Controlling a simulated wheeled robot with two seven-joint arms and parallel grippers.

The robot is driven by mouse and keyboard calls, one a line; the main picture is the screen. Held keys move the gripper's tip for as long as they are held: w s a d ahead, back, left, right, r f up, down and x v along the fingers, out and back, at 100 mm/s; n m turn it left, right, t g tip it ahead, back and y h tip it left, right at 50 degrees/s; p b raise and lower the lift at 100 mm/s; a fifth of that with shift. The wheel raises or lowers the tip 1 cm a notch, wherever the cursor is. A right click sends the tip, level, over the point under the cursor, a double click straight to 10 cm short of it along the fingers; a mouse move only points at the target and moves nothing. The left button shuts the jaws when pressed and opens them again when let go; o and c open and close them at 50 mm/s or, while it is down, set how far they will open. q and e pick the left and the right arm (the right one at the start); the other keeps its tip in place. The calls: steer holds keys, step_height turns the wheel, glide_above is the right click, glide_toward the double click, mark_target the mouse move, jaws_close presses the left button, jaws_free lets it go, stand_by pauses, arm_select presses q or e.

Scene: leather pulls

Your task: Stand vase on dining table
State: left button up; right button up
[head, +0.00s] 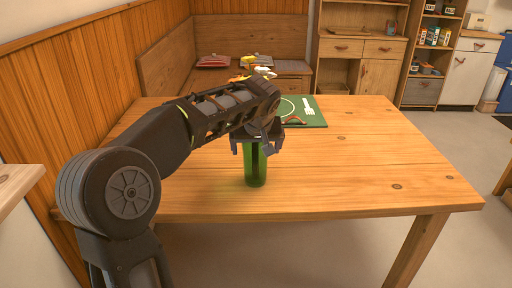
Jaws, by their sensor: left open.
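A green vase (256,171) stands upright on the wooden dining table (350,165), near its front edge. My left gripper (254,147) is open above the vase, with its fingers on either side of the vase's upper part. The gripper and wrist hide the top of the vase. I cannot tell whether a finger touches it. Yellow and white flowers (262,72) show behind my left wrist; what holds them is hidden. My right gripper is not in view.
A green board (312,118) with white markings lies at the back of the table, partly behind my arm. A corner bench (165,70) stands behind the table. The table's right half is clear.

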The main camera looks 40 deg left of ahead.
arm_select(q)
steer(key=shift+r, duration=0.1)
steer(key=shift+r, duration=0.2)
steer(key=p+v, duration=0.1)
steer(key=v, duration=1)
steer(key=shift+r+p, duration=0.3)
steer(key=shift+s+d+f, duration=0.1)
steer(key=shift+s+d, duration=0.05)
